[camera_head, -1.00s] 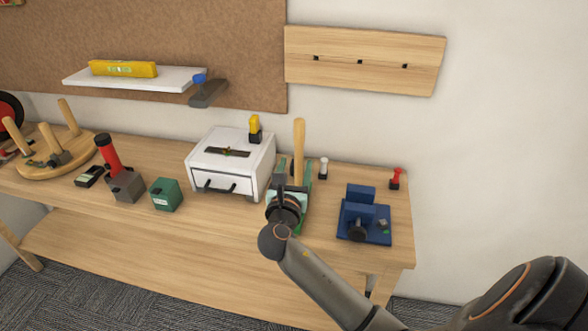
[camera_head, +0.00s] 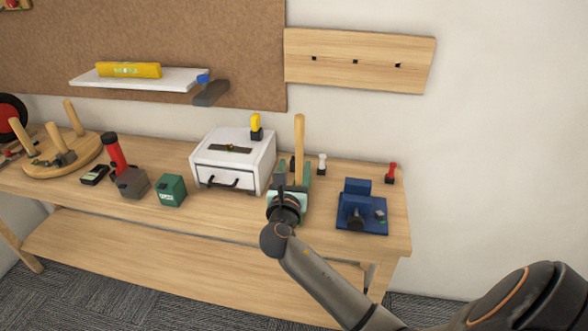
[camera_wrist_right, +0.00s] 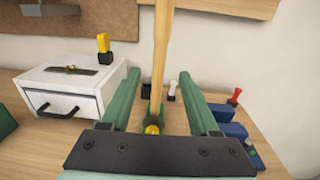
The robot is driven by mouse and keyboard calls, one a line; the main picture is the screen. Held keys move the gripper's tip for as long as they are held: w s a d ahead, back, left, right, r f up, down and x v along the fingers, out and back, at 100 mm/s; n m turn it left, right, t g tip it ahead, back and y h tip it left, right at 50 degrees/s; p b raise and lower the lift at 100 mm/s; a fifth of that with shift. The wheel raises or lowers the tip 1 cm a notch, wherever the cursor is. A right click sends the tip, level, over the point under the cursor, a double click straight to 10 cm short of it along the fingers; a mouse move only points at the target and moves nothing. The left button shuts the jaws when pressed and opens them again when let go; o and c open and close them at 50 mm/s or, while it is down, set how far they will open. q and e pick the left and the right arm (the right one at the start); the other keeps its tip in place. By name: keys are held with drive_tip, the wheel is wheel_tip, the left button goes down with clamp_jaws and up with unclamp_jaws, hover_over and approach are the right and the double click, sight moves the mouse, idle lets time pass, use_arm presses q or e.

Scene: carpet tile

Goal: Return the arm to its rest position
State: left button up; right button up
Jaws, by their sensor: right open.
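My right arm reaches in from the lower right in the head view. Its right gripper (camera_head: 289,184) is over the bench front, in front of a green base with an upright wooden handle (camera_head: 299,145). In the right wrist view the two green fingers of the right gripper (camera_wrist_right: 158,95) are spread apart. The wooden handle (camera_wrist_right: 161,50) stands beyond and between them, with a small yellow part (camera_wrist_right: 152,130) low down in the gap. Nothing is clearly gripped. The gripper hides part of the green base. My left gripper is not in view.
A white drawer box (camera_head: 233,158) stands left of the gripper, a blue vise (camera_head: 362,211) right of it. A green box (camera_head: 171,191), a grey block with a red handle (camera_head: 131,182) and a round wooden peg stand (camera_head: 85,146) are further left. The wooden bench (camera_head: 200,225) has clear front space.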

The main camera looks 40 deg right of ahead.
idle(0.3)
drive_tip(key=s+a+f+m+g+y, duration=0.1)
drive_tip(key=s+a+f+m+y, duration=0.25)
drive_tip(key=f, duration=0.35)
drive_tip(key=s+a+f+m+y, duration=0.3)
drive_tip(key=s+a+f, duration=0.1)
drive_tip(key=f, duration=0.3)
drive_tip(key=s+a+f+m+g+y, duration=0.1)
drive_tip(key=s+a+f+m+y, duration=0.25)
drive_tip(key=f, duration=0.45)
drive_tip(key=s+a+f+m+y, duration=0.2)
drive_tip(key=s+a+f+m, duration=0.1)
drive_tip(key=s+m, duration=0.4)
drive_tip(key=s+a+f+m+g+y, duration=0.1)
drive_tip(key=s+a+f+m+y, duration=0.1)
drive_tip(key=s+a+m, duration=0.4)
drive_tip(key=shift+s+a+f+m+g+y, duration=0.35)
drive_tip(key=shift+s+m+y, duration=0.3)
drive_tip(key=shift+m, duration=0.35)
